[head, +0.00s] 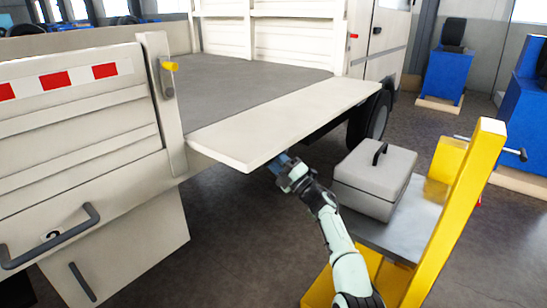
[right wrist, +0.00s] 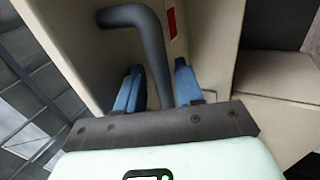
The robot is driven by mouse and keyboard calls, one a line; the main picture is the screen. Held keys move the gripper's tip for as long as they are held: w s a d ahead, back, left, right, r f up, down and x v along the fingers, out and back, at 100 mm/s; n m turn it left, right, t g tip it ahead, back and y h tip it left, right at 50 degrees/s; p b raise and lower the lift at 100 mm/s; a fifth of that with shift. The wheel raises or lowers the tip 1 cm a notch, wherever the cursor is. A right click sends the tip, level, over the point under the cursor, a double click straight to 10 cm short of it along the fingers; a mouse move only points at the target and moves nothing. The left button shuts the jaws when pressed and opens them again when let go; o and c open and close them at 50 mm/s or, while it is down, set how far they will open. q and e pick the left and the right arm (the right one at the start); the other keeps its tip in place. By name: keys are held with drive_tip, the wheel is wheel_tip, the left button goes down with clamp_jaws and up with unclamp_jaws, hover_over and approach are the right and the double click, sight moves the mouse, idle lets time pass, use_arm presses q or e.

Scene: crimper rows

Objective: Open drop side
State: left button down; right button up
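The truck's drop side (head: 285,122) is a cream panel standing out roughly level from the bed's edge, its outer face turned down and hidden in the head view. My right gripper (head: 285,166) is under its near outer corner. In the right wrist view, a dark bent handle (right wrist: 152,50) on the cream panel (right wrist: 205,35) runs between the blue fingers of my right gripper (right wrist: 158,88), which lie close on both sides of it and look shut on it. A yellow-tipped latch (head: 169,66) sits on the corner post (head: 165,100). My left gripper is out of view.
A yellow-framed cart (head: 462,215) with a grey lidded case (head: 375,178) stands close to the right of my right arm. A closed panel with red and white marks (head: 60,80) is at left. Dark floor (head: 250,240) is clear below the drop side.

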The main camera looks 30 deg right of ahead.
drive_tip(key=shift+s+d+r, duration=0.2)
drive_tip(key=shift+d, duration=0.05)
idle(0.3)
use_arm(q)
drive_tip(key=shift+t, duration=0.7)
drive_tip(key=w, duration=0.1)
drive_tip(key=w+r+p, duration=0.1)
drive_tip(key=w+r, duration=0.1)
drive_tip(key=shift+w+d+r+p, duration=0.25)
drive_tip(key=shift+p, duration=0.1)
use_arm(e)
drive_tip(key=v, duration=1.3)
drive_tip(key=shift+f, duration=0.25)
drive_tip(key=shift+s, duration=0.1)
